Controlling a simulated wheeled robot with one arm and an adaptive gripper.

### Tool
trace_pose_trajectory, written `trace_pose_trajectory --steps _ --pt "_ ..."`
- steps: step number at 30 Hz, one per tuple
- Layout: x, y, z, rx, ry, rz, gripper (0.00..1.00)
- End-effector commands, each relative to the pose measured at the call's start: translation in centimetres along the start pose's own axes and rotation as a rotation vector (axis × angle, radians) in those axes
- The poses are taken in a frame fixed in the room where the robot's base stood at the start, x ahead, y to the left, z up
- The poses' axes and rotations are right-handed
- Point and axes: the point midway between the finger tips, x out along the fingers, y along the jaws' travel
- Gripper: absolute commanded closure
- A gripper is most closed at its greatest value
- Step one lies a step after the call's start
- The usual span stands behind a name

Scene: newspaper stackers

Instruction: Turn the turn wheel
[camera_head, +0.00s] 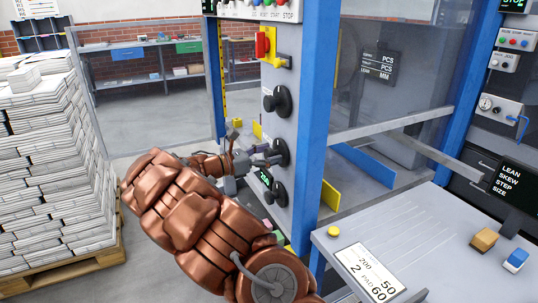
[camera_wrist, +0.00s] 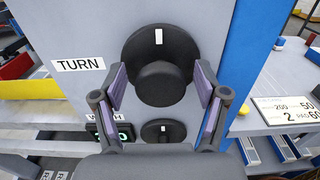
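The turn wheel is a black round knob with a raised hub and a white mark at its top. In the wrist view the turn wheel (camera_wrist: 160,50) is large in the middle, right of a "TURN" label (camera_wrist: 80,64). In the head view it is the middle black knob (camera_head: 281,152) on the grey panel, partly covered by my gripper (camera_head: 262,157). In the wrist view my gripper (camera_wrist: 160,78) is open, one finger on each side of the hub. A small gap shows between each finger and the hub.
Another black knob (camera_head: 277,102) sits above and a third (camera_head: 277,194) below, beside a green display (camera_head: 265,178). A blue post (camera_head: 312,130) stands right of the panel. A tall paper stack (camera_head: 50,160) stands on a pallet at left. A grey table (camera_head: 440,235) is at right.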

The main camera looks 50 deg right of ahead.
Motion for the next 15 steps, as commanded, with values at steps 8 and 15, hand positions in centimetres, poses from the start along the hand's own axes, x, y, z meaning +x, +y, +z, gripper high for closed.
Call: trace_pose_trajectory --steps 8,15 --pt "-0.02 -0.01 0.01 0.000 0.000 0.000 0.58" --pt "-0.02 0.00 0.01 0.000 0.000 0.000 0.83"
